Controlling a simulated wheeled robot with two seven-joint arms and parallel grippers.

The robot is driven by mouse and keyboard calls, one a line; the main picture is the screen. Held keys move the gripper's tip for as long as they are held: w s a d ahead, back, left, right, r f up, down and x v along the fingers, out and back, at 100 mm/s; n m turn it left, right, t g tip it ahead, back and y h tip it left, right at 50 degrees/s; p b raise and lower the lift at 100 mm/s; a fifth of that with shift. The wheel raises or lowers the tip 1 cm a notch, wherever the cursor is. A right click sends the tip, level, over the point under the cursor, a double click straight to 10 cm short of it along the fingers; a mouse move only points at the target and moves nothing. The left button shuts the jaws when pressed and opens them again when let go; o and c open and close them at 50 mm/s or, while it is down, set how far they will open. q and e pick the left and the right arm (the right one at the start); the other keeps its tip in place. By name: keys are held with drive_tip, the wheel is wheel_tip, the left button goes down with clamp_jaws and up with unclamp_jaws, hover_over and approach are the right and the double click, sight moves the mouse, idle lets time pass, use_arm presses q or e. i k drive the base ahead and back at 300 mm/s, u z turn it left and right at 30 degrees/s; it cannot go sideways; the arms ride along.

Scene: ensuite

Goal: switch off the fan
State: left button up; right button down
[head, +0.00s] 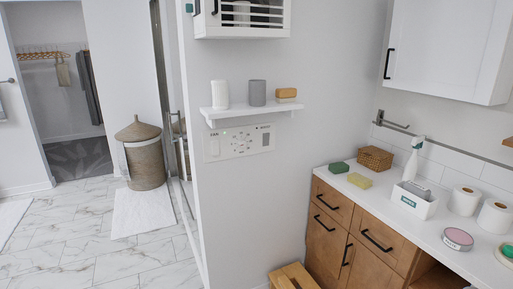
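A pale switch panel (240,142) is fixed to the white wall below a small shelf. It carries several small knobs or switches and a darker rectangular part at its right end. Its lettering is too small to read, and I cannot tell which control belongs to the fan or how it is set. No fan can be clearly made out. Neither of my grippers is in view.
The shelf (252,109) holds a white cup, a grey cup and brown blocks. A white slatted unit (240,20) hangs above. A wooden stool (292,277) stands below right, beside the wooden vanity (333,235). A wicker basket (146,158) stands left; tiled floor there is mostly clear.

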sight(215, 145)
drive_tip(key=u, duration=0.4)
drive_tip(key=i, duration=1.1)
drive_tip(key=u, duration=0.85)
